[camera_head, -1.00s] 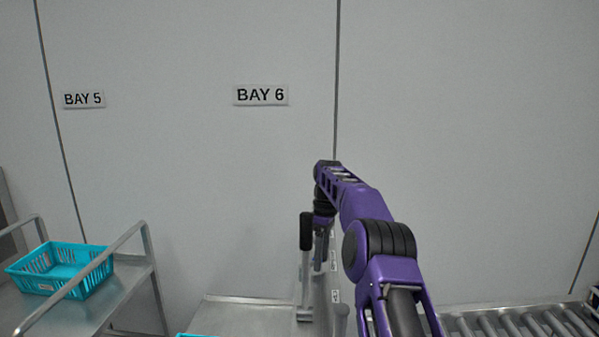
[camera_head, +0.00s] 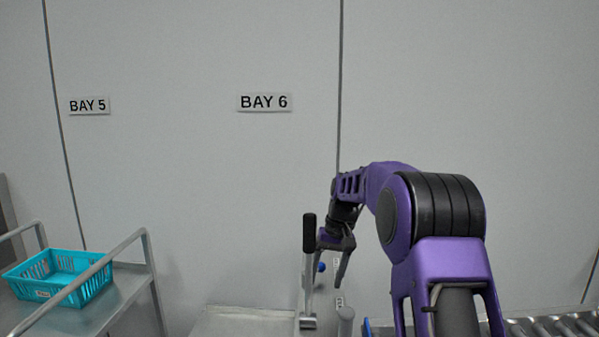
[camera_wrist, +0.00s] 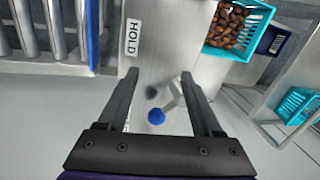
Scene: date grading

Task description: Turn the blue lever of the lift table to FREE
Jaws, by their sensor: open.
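The blue lever shows in the wrist view as a round blue knob (camera_wrist: 156,117) on a short metal arm, over a pale metal surface. It lies between the fingers as seen from the wrist, and no contact is visible. In the head view its knob (camera_head: 321,267) shows beside my gripper, partly covered. My gripper (camera_head: 331,267) is open and points downward; its fingers also show spread in the wrist view (camera_wrist: 158,75). A HOLD label (camera_wrist: 132,37) lies beyond the left fingertip. Another label (camera_wrist: 122,147) is mostly hidden by the gripper.
A black-gripped upright handle (camera_head: 309,233) stands close left of my gripper. A turquoise basket of dates (camera_wrist: 209,46) lies beyond the lever. An empty-looking turquoise basket (camera_head: 42,293) sits on a trolley (camera_head: 128,292) at left. Rollers (camera_head: 543,328) are at right.

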